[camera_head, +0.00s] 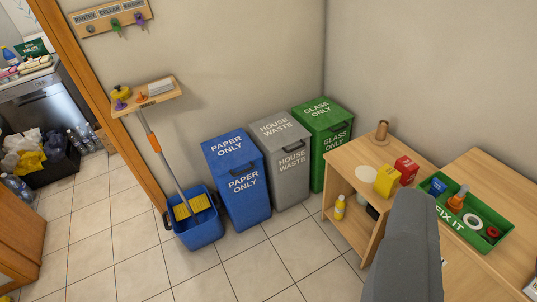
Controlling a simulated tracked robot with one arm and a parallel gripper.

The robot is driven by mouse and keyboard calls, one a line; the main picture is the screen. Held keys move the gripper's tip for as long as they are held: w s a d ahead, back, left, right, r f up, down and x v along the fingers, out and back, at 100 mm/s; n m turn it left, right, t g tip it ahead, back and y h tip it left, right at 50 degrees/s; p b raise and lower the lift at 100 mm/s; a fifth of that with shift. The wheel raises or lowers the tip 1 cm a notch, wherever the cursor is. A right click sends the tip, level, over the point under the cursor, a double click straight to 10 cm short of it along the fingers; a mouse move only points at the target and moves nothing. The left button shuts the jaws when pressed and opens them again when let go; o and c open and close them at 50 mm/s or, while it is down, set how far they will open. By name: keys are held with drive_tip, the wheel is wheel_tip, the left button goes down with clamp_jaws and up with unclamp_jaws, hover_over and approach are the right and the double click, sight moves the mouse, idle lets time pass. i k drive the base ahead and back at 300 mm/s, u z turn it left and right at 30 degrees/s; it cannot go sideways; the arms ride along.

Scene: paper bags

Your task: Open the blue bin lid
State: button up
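The blue bin (241,190) stands against the wall, marked "PAPER ONLY" on its front. Its blue lid (228,148) carries the same words and lies shut on top. A dark handle shows near the front upper edge of the bin. A grey part that looks like my own arm rises from the bottom edge at right, well apart from the bin. No gripper fingers show in this view.
A grey "HOUSE WASTE" bin (290,178) and a green "GLASS ONLY" bin (333,122) stand to the right. A blue mop bucket (197,230) stands left, beside the blue bin. Wooden furniture (347,190) fills the right. Tiled floor (240,267) in front is clear.

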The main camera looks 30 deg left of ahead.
sight(227, 152)
drive_tip(key=u, duration=0.4)
drive_tip(key=i, duration=1.4)
drive_tip(key=u, duration=0.75)
